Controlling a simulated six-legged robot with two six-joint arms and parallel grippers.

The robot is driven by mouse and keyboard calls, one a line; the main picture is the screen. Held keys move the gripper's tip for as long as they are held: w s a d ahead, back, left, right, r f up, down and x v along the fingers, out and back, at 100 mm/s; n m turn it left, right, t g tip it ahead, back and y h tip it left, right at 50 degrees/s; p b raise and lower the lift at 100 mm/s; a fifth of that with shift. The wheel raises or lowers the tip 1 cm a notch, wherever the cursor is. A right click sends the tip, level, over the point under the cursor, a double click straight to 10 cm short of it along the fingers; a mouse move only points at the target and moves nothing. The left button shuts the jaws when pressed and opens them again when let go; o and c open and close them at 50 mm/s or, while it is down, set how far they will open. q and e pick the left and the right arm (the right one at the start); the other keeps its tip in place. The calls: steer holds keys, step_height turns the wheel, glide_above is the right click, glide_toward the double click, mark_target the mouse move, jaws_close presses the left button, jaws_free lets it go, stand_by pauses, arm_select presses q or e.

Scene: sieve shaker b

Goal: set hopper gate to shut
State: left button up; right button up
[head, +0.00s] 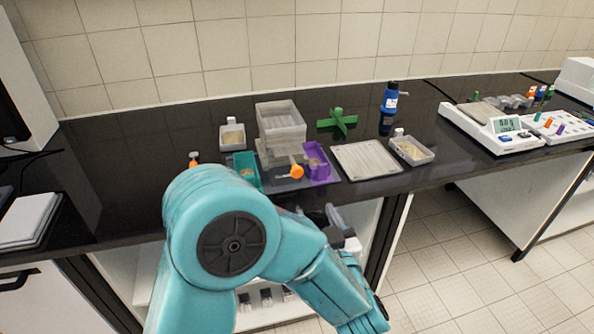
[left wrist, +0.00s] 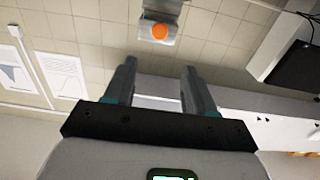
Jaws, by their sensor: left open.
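The clear, boxy hopper (head: 281,120) stands on a grey base on the black bench in the head view. An orange knob (head: 296,171) sits low at its front, between a teal tray (head: 246,168) and a purple tray (head: 317,165). I cannot make out the gate's position. My left gripper (head: 330,213) is below and right of the knob, partly hidden by my teal arm. In the left wrist view my left gripper (left wrist: 159,66) is open with nothing between its fingers. A round orange end on a grey piece (left wrist: 160,31) shows beyond the fingertips. My right gripper is not in view.
Shallow grey trays (head: 232,137) (head: 411,150), a flat pale plate (head: 366,159), a green cross-shaped piece (head: 338,122) and a blue bottle (head: 389,98) surround the hopper. A balance (head: 495,128) stands on the right bench. The bench left of the hopper is mostly clear.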

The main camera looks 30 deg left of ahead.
mark_target(298, 173)
arm_select(q)
steer(key=p+x, duration=0.3)
steer(key=x, duration=1.2)
steer(key=shift+w+a+f, duration=0.1)
steer(key=shift+w, duration=0.05)
steer(key=shift+w+a, duration=0.15)
steer(key=shift+a, duration=0.05)
steer(key=shift+w, duration=0.1)
jaws_close()
steer(key=shift+w+a+f, duration=0.15)
steer(key=shift+w+a, duration=0.05)
steer(key=shift+a, duration=0.15)
steer(key=b+x, duration=0.1)
steer(key=x, duration=0.3)
steer(key=shift+b, duration=0.35)
steer(key=shift+w+a+r, duration=0.1)
steer(key=shift+a+r, duration=0.05)
steer(key=shift+r, duration=0.15)
